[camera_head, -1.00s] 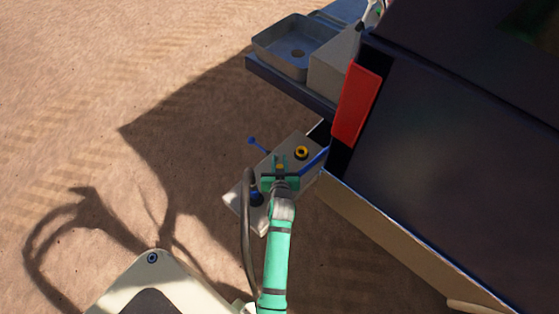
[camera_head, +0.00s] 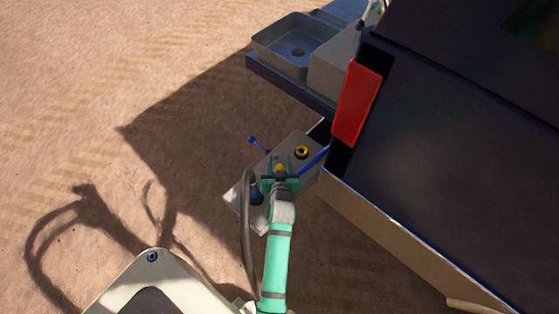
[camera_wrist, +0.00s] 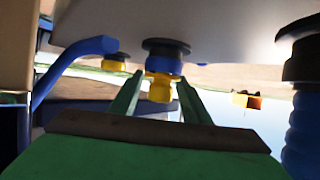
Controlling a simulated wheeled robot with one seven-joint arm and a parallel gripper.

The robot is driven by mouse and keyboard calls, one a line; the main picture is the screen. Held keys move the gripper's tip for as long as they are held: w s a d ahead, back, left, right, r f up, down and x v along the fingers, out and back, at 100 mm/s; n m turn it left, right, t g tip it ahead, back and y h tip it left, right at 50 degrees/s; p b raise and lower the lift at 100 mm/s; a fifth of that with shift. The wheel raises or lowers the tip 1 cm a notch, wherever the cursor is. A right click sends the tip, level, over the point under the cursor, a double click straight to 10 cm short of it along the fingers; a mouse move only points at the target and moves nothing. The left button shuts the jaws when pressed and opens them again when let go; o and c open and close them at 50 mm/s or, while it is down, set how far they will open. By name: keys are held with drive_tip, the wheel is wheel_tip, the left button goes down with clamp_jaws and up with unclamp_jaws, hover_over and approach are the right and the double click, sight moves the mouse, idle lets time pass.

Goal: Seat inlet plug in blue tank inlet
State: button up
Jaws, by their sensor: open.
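My gripper (camera_head: 280,162) is over the grey box, its green fingers apart. In the wrist view my gripper (camera_wrist: 158,95) has one finger on each side of a yellow plug (camera_wrist: 160,88), with gaps showing beside it. The plug sits at the end of a short blue inlet (camera_wrist: 163,65) under a black collar, in line with it and seemingly touching. How deep it sits cannot be told. In the head view the yellow plug (camera_head: 280,168) shows small between the fingers; the blue inlet is hidden there.
A second yellow fitting with a black centre (camera_head: 302,152) is close to the right. A blue bent pipe (camera_head: 315,160) and a blue-knobbed lever (camera_head: 251,140) flank my gripper. A ribbed blue hose (camera_wrist: 303,130) is at the wrist view's right. The dark machine (camera_head: 450,150) blocks the right; sand lies open left.

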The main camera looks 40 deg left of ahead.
drive_tip(key=v, duration=0.9)
drive_tip(key=shift+s+d+r, duration=0.15)
drive_tip(key=shift+s, duration=0.05)
drive_tip(key=s+d+m+t+h, duration=0.1)
drive_tip(key=s+d+m+h, duration=0.1)
drive_tip(key=s+d, duration=0.5)
drive_tip(key=s+d+m+t+h, duration=0.2)
drive_tip(key=d, duration=0.8)
drive_tip(key=s+d+r+m+t+h, duration=0.1)
drive_tip(key=s+d+r+m+h, duration=0.1)
drive_tip(key=s+d+r, duration=0.3)
drive_tip(key=s+d+r+m+t+h, duration=0.1)
drive_tip(key=s+d+r+h, duration=0.1)
drive_tip(key=s+d+r, duration=0.4)
drive_tip(key=s, duration=0.4)
drive_tip(key=shift+r+m, duration=0.35)
drive_tip(key=shift+m, duration=0.05)
